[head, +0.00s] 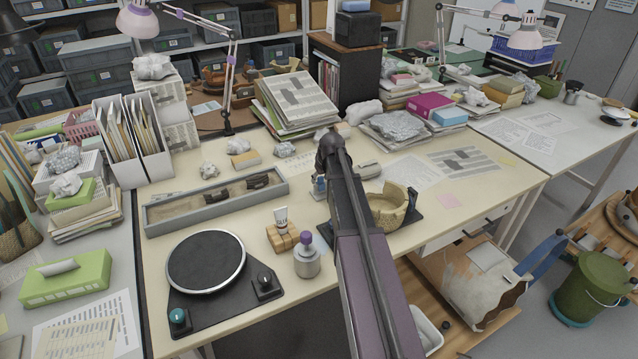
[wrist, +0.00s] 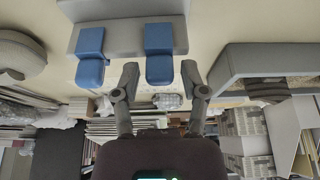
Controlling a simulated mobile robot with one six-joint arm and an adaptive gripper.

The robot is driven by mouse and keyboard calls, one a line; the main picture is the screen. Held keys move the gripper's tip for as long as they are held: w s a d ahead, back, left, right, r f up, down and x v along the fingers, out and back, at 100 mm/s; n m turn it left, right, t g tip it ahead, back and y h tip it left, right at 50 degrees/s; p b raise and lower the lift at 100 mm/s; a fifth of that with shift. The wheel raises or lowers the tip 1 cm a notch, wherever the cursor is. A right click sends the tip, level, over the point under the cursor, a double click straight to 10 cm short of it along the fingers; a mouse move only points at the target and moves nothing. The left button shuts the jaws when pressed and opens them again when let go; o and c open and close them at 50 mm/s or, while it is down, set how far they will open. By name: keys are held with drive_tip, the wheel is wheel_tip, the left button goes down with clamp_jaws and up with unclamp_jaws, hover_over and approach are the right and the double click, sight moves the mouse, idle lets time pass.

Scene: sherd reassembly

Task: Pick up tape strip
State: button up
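Two blue tape strips hang over the edge of a grey holder (wrist: 124,38) in the wrist view, which looks upside down. The left strip (wrist: 90,46) is clear of my fingers. The lower end of the right strip (wrist: 159,42) is between my fingertips, with a gap on each side. My gripper (wrist: 159,73) is open and holds nothing.
A long grey sand tray (head: 160,217) with dark sherds lies to the left. A partly built bowl (head: 388,207) stands close on the right. A glue tube (head: 281,219), a purple-capped bottle (head: 306,260) and a turntable (head: 206,262) are nearer. Paper stacks (head: 296,104) stand behind.

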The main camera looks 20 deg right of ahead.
sight(321, 177)
drive_tip(key=c, duration=0.3)
drive_tip(key=shift+r, duration=0.15)
wheel_tip(321, 177, up, 10)
drive_tip(key=p, duration=1)
drive_tip(key=shift+d, duration=0.1)
idle(0.9)
